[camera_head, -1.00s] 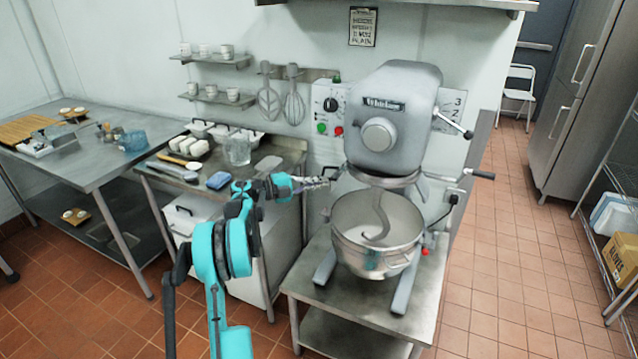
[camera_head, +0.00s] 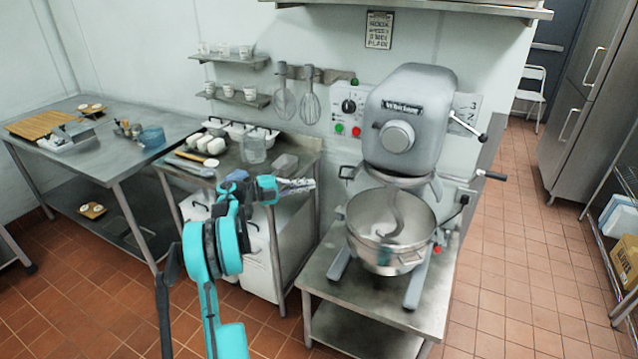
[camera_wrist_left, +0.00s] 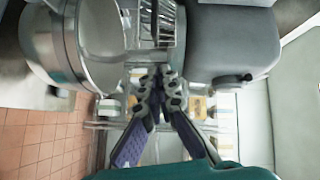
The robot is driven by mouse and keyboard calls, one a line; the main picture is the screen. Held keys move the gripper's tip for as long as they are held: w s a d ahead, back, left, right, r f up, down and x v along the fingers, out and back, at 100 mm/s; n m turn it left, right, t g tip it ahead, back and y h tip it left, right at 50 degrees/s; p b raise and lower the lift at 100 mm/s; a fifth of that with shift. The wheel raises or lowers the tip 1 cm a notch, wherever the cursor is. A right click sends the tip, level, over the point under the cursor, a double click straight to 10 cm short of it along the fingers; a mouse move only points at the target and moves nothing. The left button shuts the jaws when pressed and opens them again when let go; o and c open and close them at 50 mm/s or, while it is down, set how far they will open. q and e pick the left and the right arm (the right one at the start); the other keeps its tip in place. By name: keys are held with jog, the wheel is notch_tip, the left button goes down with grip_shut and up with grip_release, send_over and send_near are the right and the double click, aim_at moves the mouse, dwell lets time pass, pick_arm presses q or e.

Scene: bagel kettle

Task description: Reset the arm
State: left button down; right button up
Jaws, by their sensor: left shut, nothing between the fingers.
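My left arm comes in from the lower left of the head view, and its gripper (camera_head: 298,186) is held out to the right. It is in the air in front of the mixer, left of the steel bowl (camera_head: 368,232). In the left wrist view the fingers (camera_wrist_left: 163,82) meet, with nothing between them. The grey mixer (camera_head: 408,110) stands on a steel stand, with its hook hanging into the bowl. The bowl also shows at the upper left of the wrist view (camera_wrist_left: 50,50). My right gripper is not in view.
A steel side table (camera_head: 225,178) left of the mixer holds containers and a clear jug (camera_head: 254,150). A longer table (camera_head: 110,165) stands further left. Shelves (camera_head: 245,98) and whisks hang on the wall. Tiled floor on the right is open.

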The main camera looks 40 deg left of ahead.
pick_arm(q)
jog(key=shift+s+a, duration=0.25)
jog(key=shift+s, duration=0.05)
jog(key=shift+r, duration=0.1)
jog(key=w+d+r+n+t+y, duration=0.2)
jog(key=d+r+n+y, duration=0.1)
jog(key=r, duration=0.5)
jog(key=w+d+r+n+t+y, duration=0.2)
jog(key=d+r+n+y, duration=0.2)
jog(key=r, duration=0.4)
jog(key=w+d+r+n+t+y, duration=0.2)
jog(key=d+r+n+y, duration=0.1)
jog(key=r, duration=0.5)
jog(key=shift+w+d+r+n+t+y, duration=0.1)
jog(key=shift+d+r+n+t+y, duration=0.1)
jog(key=shift+d+n, duration=0.35)
jog(key=shift+w+d+r+n+t+y, duration=0.1)
jog(key=shift+d+r+n+t+y, duration=0.2)
jog(key=shift+d, duration=0.35)
jog(key=s+d+f+n+g, duration=0.5)
jog(key=s+d+f+g, duration=0.2)
jog(key=s+d+f, duration=0.7)
jog(key=s+d+f+n+g+h, duration=0.1)
jog(key=s+d+f+n+g, duration=0.4)
jog(key=s+d+f, duration=1)
jog(key=s+g, duration=0.2)
jog(key=s, duration=0.2)
jog(key=shift+f+g+h, duration=0.3)
jog(key=shift+f, duration=0.1)
